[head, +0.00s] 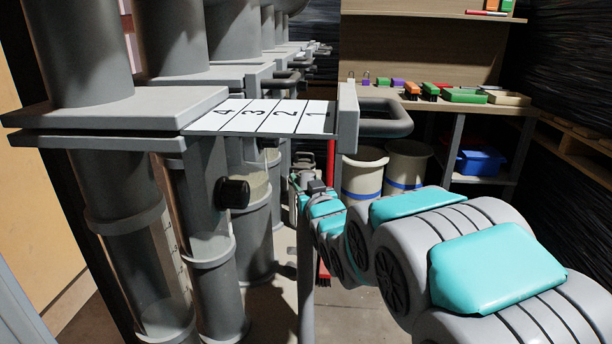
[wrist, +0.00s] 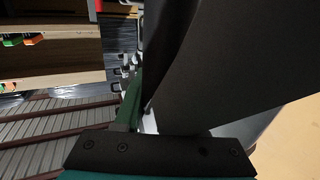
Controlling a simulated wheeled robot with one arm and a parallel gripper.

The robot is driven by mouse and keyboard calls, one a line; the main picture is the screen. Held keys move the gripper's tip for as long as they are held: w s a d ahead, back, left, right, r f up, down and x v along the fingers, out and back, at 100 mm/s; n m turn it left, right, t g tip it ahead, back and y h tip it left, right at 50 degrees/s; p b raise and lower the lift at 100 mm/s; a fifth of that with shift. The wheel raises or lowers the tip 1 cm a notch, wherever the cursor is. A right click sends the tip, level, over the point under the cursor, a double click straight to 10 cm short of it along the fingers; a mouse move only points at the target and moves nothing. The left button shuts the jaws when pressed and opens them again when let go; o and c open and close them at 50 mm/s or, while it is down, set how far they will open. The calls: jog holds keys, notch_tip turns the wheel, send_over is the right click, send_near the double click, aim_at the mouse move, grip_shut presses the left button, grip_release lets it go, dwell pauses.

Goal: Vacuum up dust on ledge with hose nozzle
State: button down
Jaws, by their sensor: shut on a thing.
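My gripper (head: 303,182) is at the far end of my arm in the head view, small and partly hidden, below the numbered plate. In the wrist view its jaws (wrist: 143,112) are shut on a dark thing (wrist: 172,45), which rises from between them. I cannot tell for sure that this is the hose nozzle. A broad dark grey surface (wrist: 245,60) fills the right of the wrist view, close to the jaws; whether it touches them is unclear. I cannot make out a hose, the dust or a dusty ledge in either view.
Large grey pipes (head: 90,55) with flanges stand at the left. A white plate numbered 1 to 4 (head: 262,117) juts out with a grey loop handle (head: 385,118). Behind are bins (head: 362,172), a workbench (head: 385,92) with small coloured items, and a blue crate (head: 480,161).

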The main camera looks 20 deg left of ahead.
jog(key=w+a+f, duration=0.2)
jog(key=a+f, duration=0.3)
jog(key=a, duration=0.1)
jog(key=shift+w+b, duration=0.35)
jog(key=shift+w, duration=0.05)
jog(key=shift+f, duration=0.1)
dwell(0.4)
